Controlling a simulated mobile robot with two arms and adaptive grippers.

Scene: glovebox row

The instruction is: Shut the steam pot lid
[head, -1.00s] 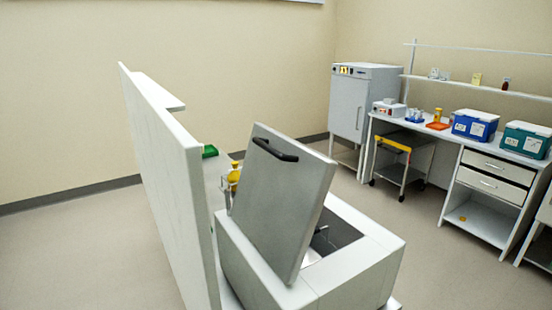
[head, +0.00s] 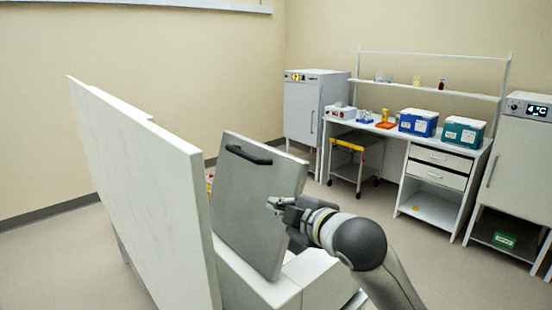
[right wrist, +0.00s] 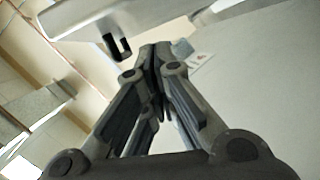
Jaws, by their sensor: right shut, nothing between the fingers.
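The steam pot lid (head: 255,205) is a grey panel with a black bar handle (head: 248,155) near its top edge. It stands raised and tilted on the white pot body (head: 310,285). My right gripper (head: 272,204) is shut and empty, in front of the lid's face on its right half, below and right of the handle. I cannot tell whether it touches the lid. In the right wrist view the shut fingers (right wrist: 155,55) show at the middle, with a pale surface to their right. My left gripper is not in view.
A tall white panel (head: 145,190) stands close on the left of the pot. A bench (head: 395,140) with a blue box (head: 418,122) and a green box (head: 463,133) is at the back right. Open floor lies between the bench and the pot.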

